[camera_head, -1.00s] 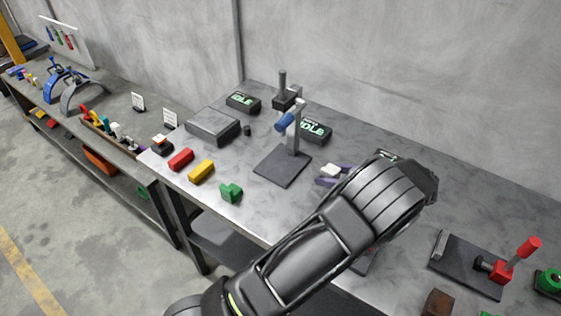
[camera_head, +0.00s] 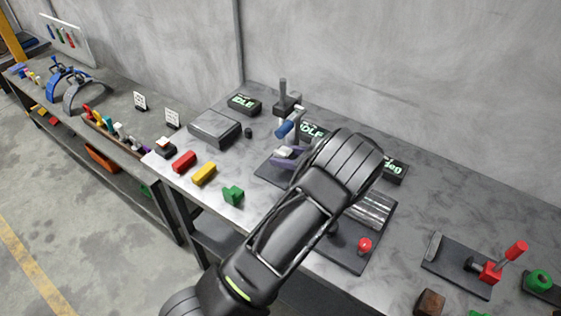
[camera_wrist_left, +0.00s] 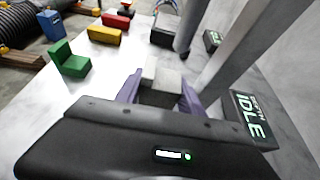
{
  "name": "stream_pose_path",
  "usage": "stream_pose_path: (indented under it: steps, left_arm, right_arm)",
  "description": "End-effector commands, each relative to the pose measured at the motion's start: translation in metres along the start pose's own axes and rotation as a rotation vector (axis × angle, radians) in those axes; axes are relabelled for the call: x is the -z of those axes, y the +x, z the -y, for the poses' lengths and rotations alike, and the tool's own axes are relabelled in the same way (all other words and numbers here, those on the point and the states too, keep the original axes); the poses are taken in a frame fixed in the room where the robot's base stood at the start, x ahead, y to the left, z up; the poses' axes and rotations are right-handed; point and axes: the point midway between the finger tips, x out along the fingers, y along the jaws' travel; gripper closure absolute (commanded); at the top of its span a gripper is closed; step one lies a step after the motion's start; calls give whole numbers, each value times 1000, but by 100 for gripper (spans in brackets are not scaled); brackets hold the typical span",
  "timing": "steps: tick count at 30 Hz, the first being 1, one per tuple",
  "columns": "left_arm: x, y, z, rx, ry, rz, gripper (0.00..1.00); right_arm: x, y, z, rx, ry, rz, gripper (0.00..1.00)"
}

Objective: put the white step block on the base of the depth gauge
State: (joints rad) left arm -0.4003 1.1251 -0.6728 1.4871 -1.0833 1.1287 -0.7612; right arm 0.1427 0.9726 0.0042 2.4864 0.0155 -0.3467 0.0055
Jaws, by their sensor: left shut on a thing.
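The white step block (camera_head: 284,151) is between the purple fingers of my left gripper (camera_head: 287,158), which is shut on it. The block shows closer in the left wrist view (camera_wrist_left: 160,78), partly covered by the gripper body. The depth gauge has a dark square base (camera_head: 267,174), a grey upright and a blue cylinder (camera_head: 283,130). The gripper and block are over the base area in the head view, in front of the upright. My arm hides part of the base. I cannot tell whether the block touches the base. My right gripper is not in view.
The gauge's IDLE display (camera_wrist_left: 250,118) stands close on the right in the wrist view. Red (camera_head: 184,161), yellow (camera_head: 204,173) and green (camera_head: 233,195) blocks lie left of the gauge. A fixture with a red ball knob (camera_head: 364,244) is right of my arm.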

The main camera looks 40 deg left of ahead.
Motion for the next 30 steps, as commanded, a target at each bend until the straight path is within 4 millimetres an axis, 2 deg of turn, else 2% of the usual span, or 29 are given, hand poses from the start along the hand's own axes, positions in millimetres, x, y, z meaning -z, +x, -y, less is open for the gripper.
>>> stream_pose_path:
  steps: [5,9,12,24,25,30]
  left_arm:
    - [-8,13,0,-2,1,4,100]
    - [15,20,0,-1,3,4,100]
    - [24,24,0,0,0,3,100]
    - [31,26,0,0,-1,2,100]
    - [31,26,0,0,0,0,53]
    - [30,26,0,0,0,0,39]
  right_arm:
    - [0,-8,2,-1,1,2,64]
    - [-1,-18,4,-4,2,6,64]
    - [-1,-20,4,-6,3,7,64]
    - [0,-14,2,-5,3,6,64]
    - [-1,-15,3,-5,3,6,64]
    - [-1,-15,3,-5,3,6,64]
